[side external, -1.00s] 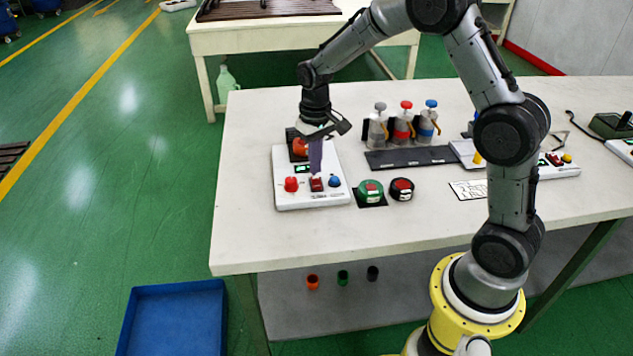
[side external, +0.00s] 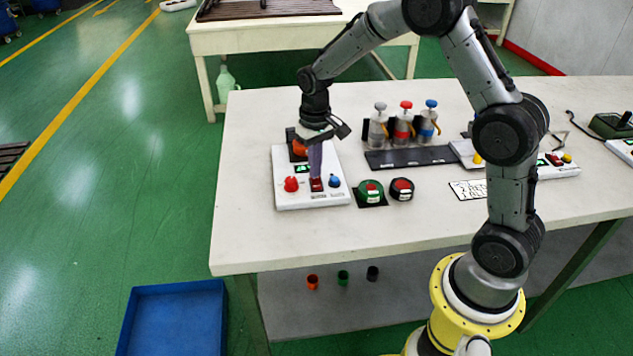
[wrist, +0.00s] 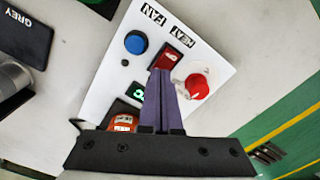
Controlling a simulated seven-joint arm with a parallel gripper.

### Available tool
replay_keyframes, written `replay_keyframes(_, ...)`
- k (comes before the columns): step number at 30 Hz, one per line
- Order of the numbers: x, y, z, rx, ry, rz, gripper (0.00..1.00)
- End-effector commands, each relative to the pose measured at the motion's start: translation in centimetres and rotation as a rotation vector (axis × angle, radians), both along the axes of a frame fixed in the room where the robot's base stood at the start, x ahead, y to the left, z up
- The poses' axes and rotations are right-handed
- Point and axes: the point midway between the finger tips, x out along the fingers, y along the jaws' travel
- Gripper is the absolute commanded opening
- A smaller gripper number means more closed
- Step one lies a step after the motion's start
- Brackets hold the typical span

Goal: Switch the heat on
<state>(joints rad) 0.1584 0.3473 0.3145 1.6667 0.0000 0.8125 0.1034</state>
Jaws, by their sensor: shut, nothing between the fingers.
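The white control box (side external: 305,201) lies on the table's left part. It carries a red knob (side external: 291,184), a red rocker switch (side external: 316,185) and a blue button (side external: 335,181). In the wrist view the labels HEAT (wrist: 179,39) and FAN (wrist: 153,14) show on the box, near the red rocker (wrist: 170,57), the blue button (wrist: 135,42) and the red knob (wrist: 197,86). My gripper (side external: 316,176) is shut and empty, its purple fingers pointing down at the rocker. In the wrist view the fingertips (wrist: 161,72) overlap the rocker's near end; I cannot tell whether they touch.
An orange-red item (side external: 299,148) sits at the box's back end. Several dispenser bottles (side external: 402,127) stand behind a dark strip (side external: 412,158). The front left table area is clear.

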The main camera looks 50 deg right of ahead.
Motion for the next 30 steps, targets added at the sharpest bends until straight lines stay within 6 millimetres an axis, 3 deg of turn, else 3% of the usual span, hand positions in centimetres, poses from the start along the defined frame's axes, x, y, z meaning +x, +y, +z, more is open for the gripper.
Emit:
replay_keyframes(20,-0.1,0.0,-0.9,0.001,0.002,0.000,0.00)
replay_keyframes(30,0.0,0.0,1.1,0.000,0.000,0.000,0.00)
